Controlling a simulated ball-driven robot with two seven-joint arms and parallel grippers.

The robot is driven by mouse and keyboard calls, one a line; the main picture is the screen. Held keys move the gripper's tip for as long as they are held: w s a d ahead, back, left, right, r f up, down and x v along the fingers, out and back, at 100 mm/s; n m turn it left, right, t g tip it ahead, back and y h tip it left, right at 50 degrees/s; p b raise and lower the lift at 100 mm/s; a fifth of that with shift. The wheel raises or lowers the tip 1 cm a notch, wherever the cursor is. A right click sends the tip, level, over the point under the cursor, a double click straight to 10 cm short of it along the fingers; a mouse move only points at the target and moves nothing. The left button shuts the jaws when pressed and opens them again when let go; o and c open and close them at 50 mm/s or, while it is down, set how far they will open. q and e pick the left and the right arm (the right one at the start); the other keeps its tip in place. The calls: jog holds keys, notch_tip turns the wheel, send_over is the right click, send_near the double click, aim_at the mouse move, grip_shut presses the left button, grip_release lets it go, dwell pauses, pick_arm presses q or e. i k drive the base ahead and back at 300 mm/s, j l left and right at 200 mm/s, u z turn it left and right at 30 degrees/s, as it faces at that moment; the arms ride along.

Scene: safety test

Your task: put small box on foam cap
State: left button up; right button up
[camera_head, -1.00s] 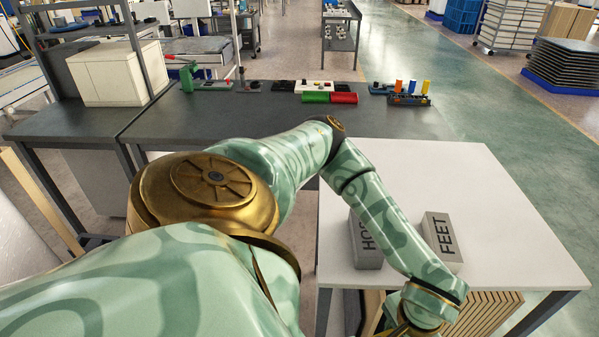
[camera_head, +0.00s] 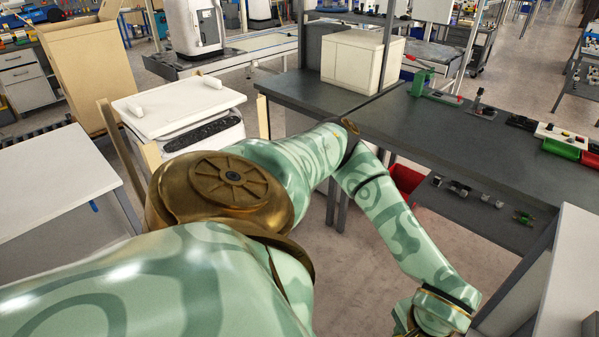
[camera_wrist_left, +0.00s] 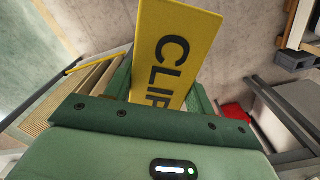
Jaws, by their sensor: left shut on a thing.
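In the left wrist view my left gripper (camera_wrist_left: 160,90) is shut on a yellow small box (camera_wrist_left: 178,38) with black letters starting "CLIP". The box stands out beyond the green fingers, and its lower end is hidden by the gripper body. In the head view my left arm reaches to the bottom right, where the gripper is mostly cut off and the box does not show. A white slab with two raised pegs, apparently the foam cap (camera_head: 178,108), lies at the left centre of the head view, well apart from the gripper. My right gripper is not in view.
A white table (camera_head: 50,180) stands at the left and a tall cardboard box (camera_head: 95,65) behind the foam cap. A dark workbench (camera_head: 450,125) with a cream box (camera_head: 358,60) crosses the right. Another white table (camera_head: 570,280) edges in at bottom right. Floor lies open between.

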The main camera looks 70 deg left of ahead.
aim_at(180, 100)
jog(key=j+u, duration=0.15)
jog(key=u, duration=2.4)
